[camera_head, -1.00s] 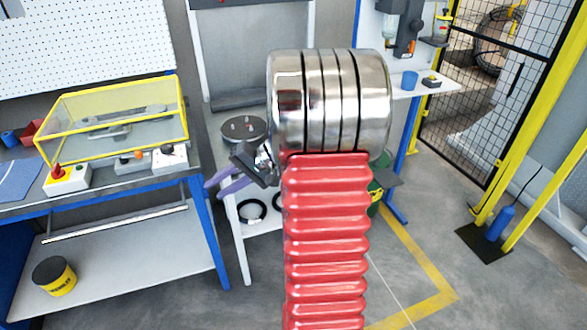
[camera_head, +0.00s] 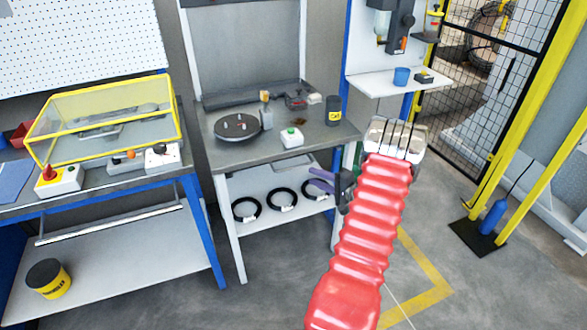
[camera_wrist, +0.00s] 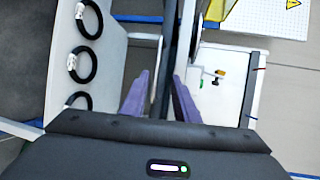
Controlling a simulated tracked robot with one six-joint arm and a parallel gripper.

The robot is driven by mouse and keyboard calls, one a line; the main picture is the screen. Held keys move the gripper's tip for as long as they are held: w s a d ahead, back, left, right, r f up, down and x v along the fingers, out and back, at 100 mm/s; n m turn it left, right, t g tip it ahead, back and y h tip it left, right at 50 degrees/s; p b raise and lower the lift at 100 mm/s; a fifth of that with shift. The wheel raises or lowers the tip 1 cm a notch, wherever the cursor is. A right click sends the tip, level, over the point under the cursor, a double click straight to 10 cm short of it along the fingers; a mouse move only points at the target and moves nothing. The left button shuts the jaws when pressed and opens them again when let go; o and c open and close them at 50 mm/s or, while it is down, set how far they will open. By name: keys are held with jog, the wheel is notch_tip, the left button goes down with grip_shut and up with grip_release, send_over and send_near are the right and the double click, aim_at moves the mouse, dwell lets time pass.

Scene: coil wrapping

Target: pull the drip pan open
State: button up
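My gripper (camera_head: 311,179) is at the right front of the middle workbench (camera_head: 235,152), just below its top. Its two purple fingers point left, toward the space above the lower shelf. In the wrist view the fingers (camera_wrist: 162,78) are apart, with a dark bar and a pale post seen in the gap. I cannot tell whether these lie between the fingers or behind them. Nothing is seen clamped. I cannot pick out the drip pan with certainty in either view. My red ribbed arm hides part of the floor and the area right of the bench.
Several black rings (camera_head: 282,199) lie on the lower shelf. On the bench stand a dark turntable (camera_head: 238,127), a white box with a green button (camera_head: 291,137) and a dark can (camera_head: 333,109). A yellow-framed case (camera_head: 105,115) is left. Yellow posts (camera_head: 540,130) stand right; floor shows between.

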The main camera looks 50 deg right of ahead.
aim_at(294, 167)
jog(key=shift+s+d+f+h, duration=0.3)
jog(key=shift+s+d+f, duration=0.1)
jog(key=shift+s+d, duration=0.15)
jog(key=shift+w, duration=0.1)
jog(key=x, duration=1.3)
jog(key=shift+w+f, duration=0.1)
jog(key=shift+w, duration=0.2)
grip_shut()
